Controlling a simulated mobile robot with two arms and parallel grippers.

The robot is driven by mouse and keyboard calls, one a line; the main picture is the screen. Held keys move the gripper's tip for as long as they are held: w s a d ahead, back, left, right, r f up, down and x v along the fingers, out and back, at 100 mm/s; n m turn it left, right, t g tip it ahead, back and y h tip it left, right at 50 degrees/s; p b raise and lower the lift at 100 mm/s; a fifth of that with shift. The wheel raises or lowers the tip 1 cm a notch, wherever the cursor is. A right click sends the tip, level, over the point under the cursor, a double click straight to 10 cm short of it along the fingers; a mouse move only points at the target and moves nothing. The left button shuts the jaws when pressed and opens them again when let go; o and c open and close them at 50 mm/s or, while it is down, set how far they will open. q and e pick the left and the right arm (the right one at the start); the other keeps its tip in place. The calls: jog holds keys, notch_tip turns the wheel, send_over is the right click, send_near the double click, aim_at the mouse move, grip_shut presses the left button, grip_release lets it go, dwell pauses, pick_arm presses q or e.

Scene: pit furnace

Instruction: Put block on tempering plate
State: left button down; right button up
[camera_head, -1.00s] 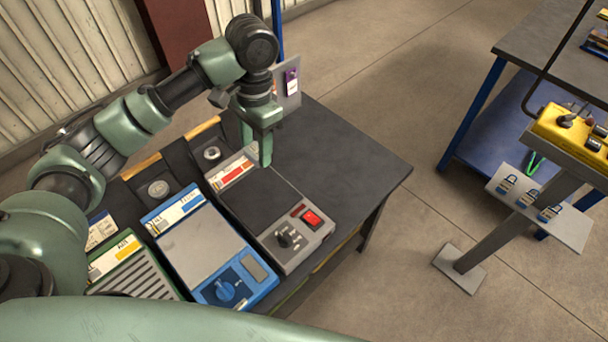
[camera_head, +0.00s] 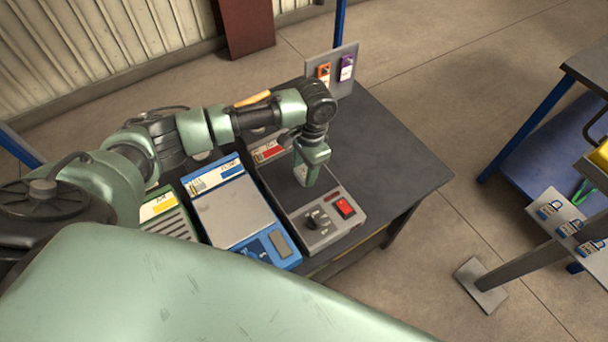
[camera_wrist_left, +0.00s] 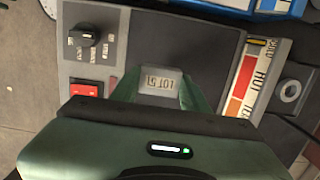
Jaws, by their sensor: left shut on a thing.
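My left gripper (camera_head: 307,180) points down over the dark-topped plate unit (camera_head: 283,188) with a red label, a knob and a red switch. In the left wrist view the label of this tempering plate (camera_wrist_left: 190,42) reads HOT in part. There the left gripper's green fingers are shut on a small grey block (camera_wrist_left: 162,82) marked LOT and a number. The block is over the dark surface; I cannot tell whether it touches. My right gripper is not in view.
A blue unit (camera_head: 232,210) with a grey top stands left of the dark plate, and a green ribbed unit (camera_head: 172,224) beyond it. An upright board (camera_head: 334,72) with orange and purple tags stands at the back. The table's right part (camera_head: 395,150) is clear.

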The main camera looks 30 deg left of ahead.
aim_at(305, 172)
pick_arm(q)
jog(key=shift+f, duration=1.5)
jog(key=shift+f, duration=0.1)
jog(key=c, duration=0.7)
grip_release()
jog(key=shift+r, duration=0.25)
jog(key=r, duration=0.7)
jog(key=w+d+r+b, duration=0.1)
jog(key=r, duration=0.3)
jog(key=shift+w+r, duration=0.1)
jog(key=shift+r, duration=0.25)
jog(key=shift+a, duration=0.1)
